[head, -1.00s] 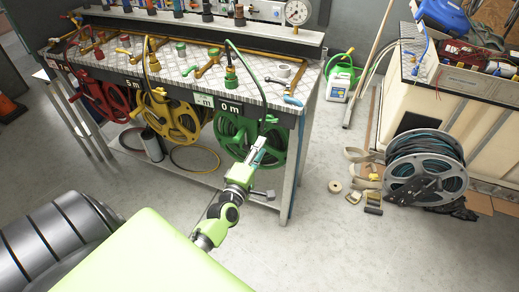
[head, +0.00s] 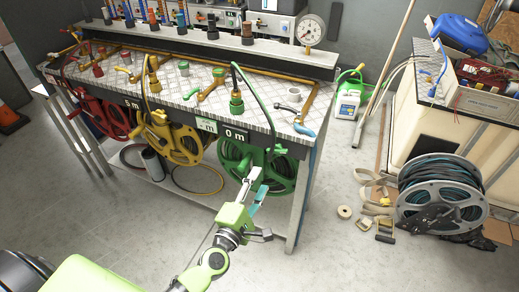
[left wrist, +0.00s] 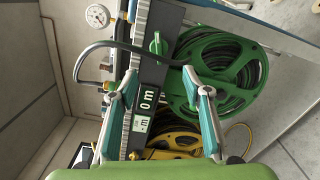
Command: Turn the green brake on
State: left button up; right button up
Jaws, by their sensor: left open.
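The green hose reel (head: 230,153) hangs under the front edge of the workbench, below the "0 m" label (head: 235,134). It also shows in the left wrist view (left wrist: 255,72), wound with dark hose. A small green lever-like part (left wrist: 156,43), which looks like the brake, stands at the bench edge beside that reel. My left gripper (head: 257,182) is open and empty, in front of the green reel in the head view. In the left wrist view its two fingers (left wrist: 160,72) are spread, with the lever-like part beyond the gap. My right gripper is not in view.
Yellow (head: 160,143) and red (head: 92,118) reels hang to the left. Brass valves and a green hose fitting (head: 236,103) stand on the bench top (head: 205,90). A grey cable reel (head: 440,195) stands on the floor at right. The floor before the bench is clear.

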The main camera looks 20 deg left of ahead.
pick_arm(q)
send_near(276, 152)
jog(key=w, duration=0.7)
jog(key=shift+w+d+f, duration=0.1)
jog(key=shift+w+d, duration=0.1)
jog(key=shift+w, duration=0.8)
jog(key=shift+c, duration=0.5)
jog(key=c, duration=1)
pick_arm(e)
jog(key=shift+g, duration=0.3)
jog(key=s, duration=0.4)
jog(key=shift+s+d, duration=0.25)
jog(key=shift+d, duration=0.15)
